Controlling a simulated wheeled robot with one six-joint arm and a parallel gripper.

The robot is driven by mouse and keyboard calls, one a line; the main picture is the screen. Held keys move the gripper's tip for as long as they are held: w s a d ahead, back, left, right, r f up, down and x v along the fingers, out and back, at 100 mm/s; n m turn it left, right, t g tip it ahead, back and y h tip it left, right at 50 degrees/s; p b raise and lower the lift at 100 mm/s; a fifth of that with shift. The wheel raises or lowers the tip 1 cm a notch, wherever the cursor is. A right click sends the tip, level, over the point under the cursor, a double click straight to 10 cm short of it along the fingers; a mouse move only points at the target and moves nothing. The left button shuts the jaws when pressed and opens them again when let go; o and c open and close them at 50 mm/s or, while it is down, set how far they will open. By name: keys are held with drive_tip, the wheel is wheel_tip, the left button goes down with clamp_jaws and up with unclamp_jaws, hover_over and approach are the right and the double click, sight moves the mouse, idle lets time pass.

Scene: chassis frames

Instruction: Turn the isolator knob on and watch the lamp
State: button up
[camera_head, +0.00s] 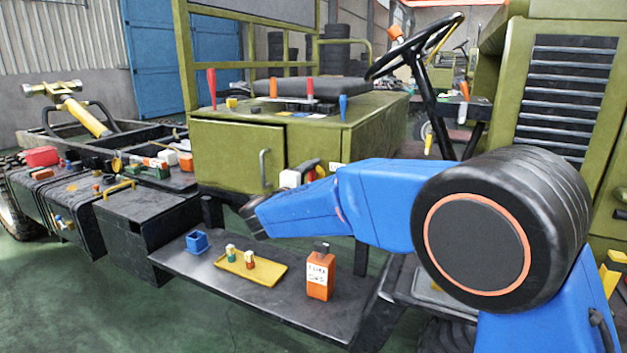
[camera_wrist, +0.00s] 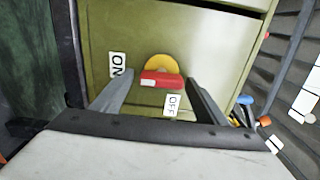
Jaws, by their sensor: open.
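The isolator knob, a red bar handle (camera_wrist: 160,79) on a yellow disc (camera_wrist: 160,65), sits on an olive panel in the wrist view. The bar lies nearly level across the picture. A white ON label (camera_wrist: 117,65) is to its left and a white OFF label (camera_wrist: 171,105) is below it. My gripper (camera_wrist: 158,80) is open, with one finger on each side of the knob in the picture. I cannot tell whether either finger touches it. In the head view my blue arm reaches to the olive cabinet (camera_head: 232,150) and partly hides that area. I cannot make out which thing is the lamp.
A dark shelf (camera_head: 215,283) below my arm holds a blue box (camera_head: 197,242), a yellow tray (camera_head: 268,280) and an orange container (camera_head: 320,272). Coloured levers stand on the cabinet top, including a red one (camera_head: 212,88). A steering wheel (camera_head: 415,45) is behind my arm.

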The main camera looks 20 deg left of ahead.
drive_tip(key=s+a, duration=0.1)
drive_tip(key=s, duration=1.5)
drive_tip(key=shift+s+a, duration=0.15)
drive_tip(key=shift+s, duration=0.25)
